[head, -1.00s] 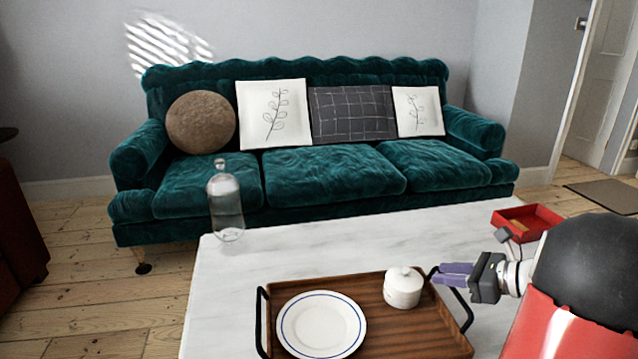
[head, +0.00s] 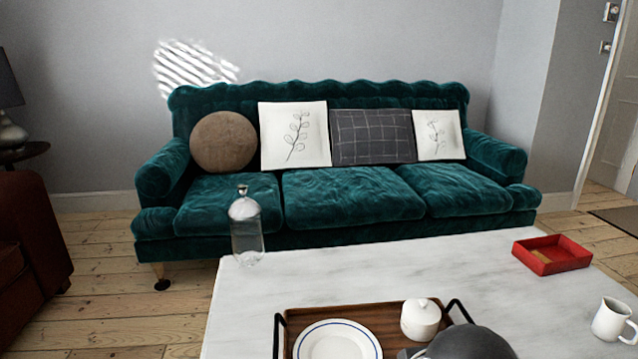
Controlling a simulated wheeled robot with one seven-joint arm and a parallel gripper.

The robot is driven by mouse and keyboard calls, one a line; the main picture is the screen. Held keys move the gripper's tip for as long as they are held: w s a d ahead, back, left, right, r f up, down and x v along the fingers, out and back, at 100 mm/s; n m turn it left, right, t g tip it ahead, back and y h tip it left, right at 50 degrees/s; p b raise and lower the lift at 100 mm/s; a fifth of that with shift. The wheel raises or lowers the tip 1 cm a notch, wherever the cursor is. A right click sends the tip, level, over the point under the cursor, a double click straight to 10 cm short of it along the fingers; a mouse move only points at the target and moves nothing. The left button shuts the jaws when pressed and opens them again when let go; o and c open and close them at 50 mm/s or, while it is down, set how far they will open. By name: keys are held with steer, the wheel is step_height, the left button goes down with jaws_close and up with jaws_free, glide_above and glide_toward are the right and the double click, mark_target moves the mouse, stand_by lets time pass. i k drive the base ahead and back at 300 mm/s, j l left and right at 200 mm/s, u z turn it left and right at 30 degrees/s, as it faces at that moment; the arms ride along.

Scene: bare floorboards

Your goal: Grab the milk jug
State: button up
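The milk jug (head: 611,321) is a small white jug standing upright on the white marble-look table (head: 400,270), near the right edge of the head view. Its handle is on the right side. Nothing touches it. Only a dark rounded part of my arm shows at the bottom edge, well to the left of the jug. My gripper's fingers are below the picture, so I cannot see their state.
A wooden tray (head: 312,318) with black handles holds a white plate (head: 338,343) and a lidded white pot (head: 420,318). A red box (head: 551,266) lies behind the jug. A glass cloche (head: 246,232) stands far left. The tabletop between tray and jug is clear.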

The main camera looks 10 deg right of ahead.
mark_target(611, 320)
steer(key=z, duration=1.85)
